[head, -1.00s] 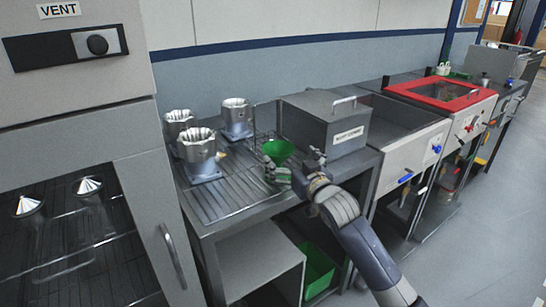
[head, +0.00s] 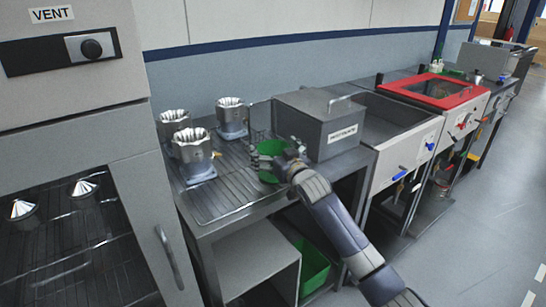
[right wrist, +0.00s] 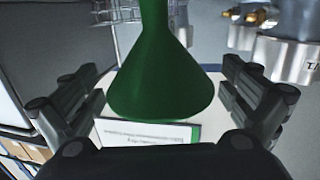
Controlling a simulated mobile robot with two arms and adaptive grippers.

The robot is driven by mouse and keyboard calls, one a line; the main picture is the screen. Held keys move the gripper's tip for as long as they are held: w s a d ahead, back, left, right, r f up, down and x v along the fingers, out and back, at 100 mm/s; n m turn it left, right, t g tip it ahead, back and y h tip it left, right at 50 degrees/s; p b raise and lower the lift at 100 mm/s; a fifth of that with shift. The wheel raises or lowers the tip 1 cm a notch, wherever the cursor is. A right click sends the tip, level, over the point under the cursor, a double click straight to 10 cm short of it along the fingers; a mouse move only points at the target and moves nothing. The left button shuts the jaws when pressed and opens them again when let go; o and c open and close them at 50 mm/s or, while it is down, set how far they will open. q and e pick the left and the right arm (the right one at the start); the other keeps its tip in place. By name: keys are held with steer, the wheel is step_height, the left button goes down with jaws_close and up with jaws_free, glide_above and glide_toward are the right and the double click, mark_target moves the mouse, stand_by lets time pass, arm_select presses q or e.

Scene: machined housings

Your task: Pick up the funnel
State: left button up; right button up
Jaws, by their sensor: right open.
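The green funnel (head: 269,147) is at the right end of the wire-rack bench, in front of the grey lidded box. In the right wrist view the funnel (right wrist: 160,75) shows its wide cone low in the picture and its narrow stem toward the top. My right gripper (head: 273,162) is at the funnel and hides part of it in the head view. In the right wrist view its two fingers (right wrist: 160,88) are spread, one on each side of the cone, with gaps on both sides. My left gripper is not in view.
Several metal housings (head: 193,150) stand on the rack (head: 225,195) left of the funnel. The grey box (head: 318,125) stands close behind it to the right. A printed card (right wrist: 145,133) shows beyond the funnel. A green bin (head: 312,268) is under the bench.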

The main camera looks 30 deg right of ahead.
steer(key=shift+c, duration=0.6)
steer(key=c, duration=1)
